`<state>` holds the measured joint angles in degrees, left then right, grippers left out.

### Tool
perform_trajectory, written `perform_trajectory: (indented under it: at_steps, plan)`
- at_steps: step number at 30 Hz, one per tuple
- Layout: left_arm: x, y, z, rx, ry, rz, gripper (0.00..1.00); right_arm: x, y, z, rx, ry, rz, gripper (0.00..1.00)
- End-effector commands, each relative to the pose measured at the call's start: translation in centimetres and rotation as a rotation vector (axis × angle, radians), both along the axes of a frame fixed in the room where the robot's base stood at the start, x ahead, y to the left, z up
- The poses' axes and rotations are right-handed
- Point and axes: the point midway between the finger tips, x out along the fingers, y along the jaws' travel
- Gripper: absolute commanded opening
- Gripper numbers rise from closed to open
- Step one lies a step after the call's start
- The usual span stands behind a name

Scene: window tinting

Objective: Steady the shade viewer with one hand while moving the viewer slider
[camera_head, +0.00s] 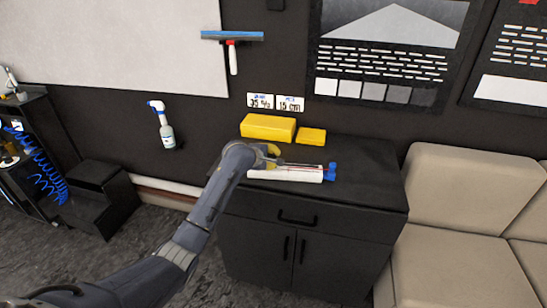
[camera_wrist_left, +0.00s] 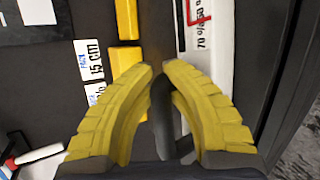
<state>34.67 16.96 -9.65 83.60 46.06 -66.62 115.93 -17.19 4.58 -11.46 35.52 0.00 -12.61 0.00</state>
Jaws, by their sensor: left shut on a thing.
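The shade viewer (camera_head: 290,174) is a long white bar lying on top of the black cabinet, with a thin red and dark line along it and a blue piece (camera_head: 330,172) at its right end. In the left wrist view the white viewer (camera_wrist_left: 226,62) shows percent markings and a red frame. My left gripper (camera_head: 274,156), with yellow fingers, is at the viewer's left part. In the left wrist view its fingers (camera_wrist_left: 161,68) close around a dark grey piece (camera_wrist_left: 163,108); whether this is the slider, I cannot tell. My right gripper is not in view.
A large yellow block (camera_head: 267,127) and a smaller yellow block (camera_head: 312,136) sit behind the viewer on the cabinet (camera_head: 372,185). The cabinet top is clear on the right. A beige sofa (camera_head: 455,200) stands beside it. A squeegee (camera_head: 232,50) and spray bottle (camera_head: 165,130) hang on the wall.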

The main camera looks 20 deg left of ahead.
Motion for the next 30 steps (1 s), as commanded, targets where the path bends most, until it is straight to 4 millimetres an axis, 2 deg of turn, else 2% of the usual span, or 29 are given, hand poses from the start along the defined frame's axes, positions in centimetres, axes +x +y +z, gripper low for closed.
perform_trajectory:
  at_steps: [7,19,30]
  plan:
    - [0.06,0.03,0.2,0.0,-0.004,0.001,0.02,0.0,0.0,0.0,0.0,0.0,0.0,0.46]
    - [0.05,0.0,0.17,-0.001,-0.003,0.0,0.47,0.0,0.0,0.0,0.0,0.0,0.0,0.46]
    - [-0.36,0.11,0.4,-0.001,-0.004,0.0,0.47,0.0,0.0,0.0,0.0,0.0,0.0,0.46]
